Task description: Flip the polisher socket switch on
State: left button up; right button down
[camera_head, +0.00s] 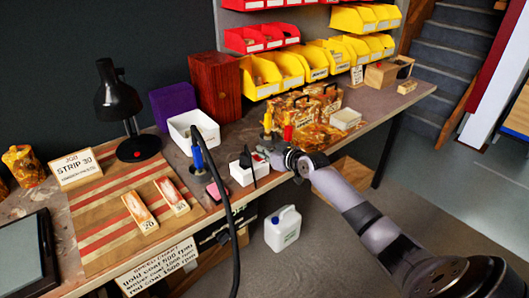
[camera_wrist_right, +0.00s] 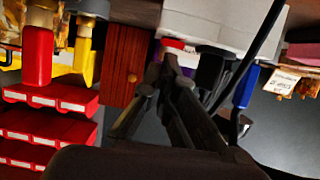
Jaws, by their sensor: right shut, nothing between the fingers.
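The white socket box (camera_head: 241,174) stands near the front edge of the bench, with a black plug (camera_head: 247,160) on it. In the right wrist view the box (camera_wrist_right: 225,22) fills the top middle, seen upside down. A red switch (camera_wrist_right: 172,44) shows on it beside the black plug (camera_wrist_right: 211,68). My right gripper (camera_head: 263,153) is shut and empty, just right of the box. In the wrist view its fingertips (camera_wrist_right: 170,62) are close to the red switch; I cannot tell whether they touch it. The switch's position is not clear. My left gripper is not in view.
A thick black cable (camera_head: 222,190) arches in front of the bench. Blue-handled (camera_head: 197,158), yellow and red-handled tools stand around the box. A white jug (camera_head: 282,229) is on the floor.

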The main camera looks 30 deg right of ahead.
jog(key=shift+s+f+b, duration=0.3)
jog(key=shift+f+b, duration=0.15)
jog(key=shift+f, duration=0.35)
jog(key=shift+r, duration=0.25)
jog(key=shift+r+p, duration=0.1)
jog(key=shift+p, duration=0.2)
jog(key=shift+r+p, duration=0.6)
jog(key=shift+r, duration=0.15)
jog(key=shift+w, duration=0.1)
